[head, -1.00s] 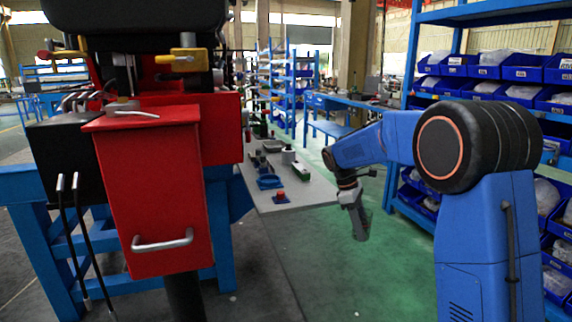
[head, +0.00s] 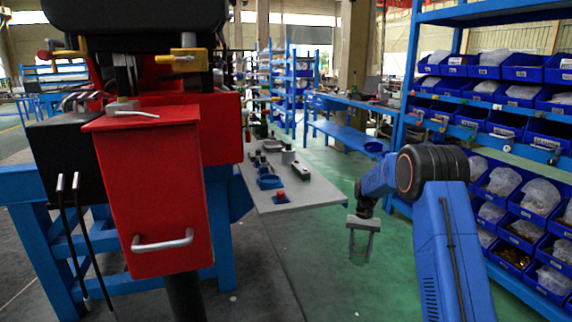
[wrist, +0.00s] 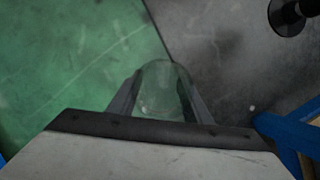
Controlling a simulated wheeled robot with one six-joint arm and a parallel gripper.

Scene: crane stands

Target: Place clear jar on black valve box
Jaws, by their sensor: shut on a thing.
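The clear jar (wrist: 165,88) is between the two fingers of my gripper in the wrist view, and my gripper (head: 361,248) is shut on it. In the head view the gripper hangs over the green floor, right of the grey bench board, fingers pointing down; the see-through jar is hard to make out there. A black box (head: 66,160) with hoses and metal fittings is at the left, beside a red box; it looks like the black valve box. Its top is partly covered by fittings. The gripper is well to the right of it.
The red box (head: 150,195) with a metal handle stands in front at the left. A grey board (head: 305,193) holds several small things, including a blue tray (head: 270,182). Blue shelves with bins (head: 522,67) stand at the right.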

